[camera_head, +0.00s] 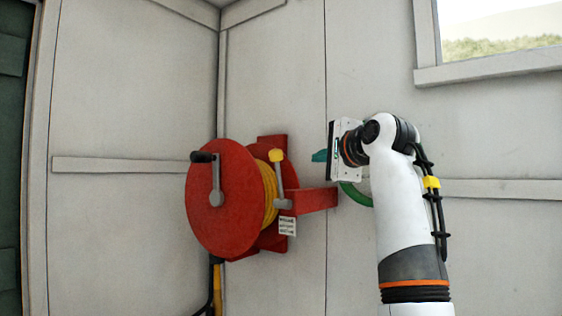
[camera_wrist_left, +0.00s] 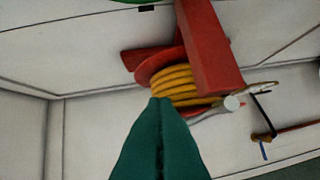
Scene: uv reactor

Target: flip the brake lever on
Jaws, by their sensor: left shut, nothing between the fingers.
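The brake lever (camera_head: 280,180) is a grey rod with a yellow knob at its top. It stands nearly upright beside the red hose reel (camera_head: 222,215), above a small label. My left gripper (camera_head: 320,156) has teal fingers and is to the right of the knob, apart from it, pointing left. In the left wrist view its fingers (camera_wrist_left: 160,105) are closed together with nothing between them, in front of the reel's yellow hose (camera_wrist_left: 175,84). A grey round part (camera_wrist_left: 232,103) shows there beside the red bracket; I cannot tell the lever clearly. My right gripper is in neither view.
A black-handled crank (camera_head: 210,175) sits on the reel's front face. A red bracket (camera_head: 315,199) reaches right from the reel, under my gripper. A green ring (camera_head: 352,194) is partly hidden behind my arm. Pale panelled walls (camera_head: 130,110) stand behind; the space above the reel is clear.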

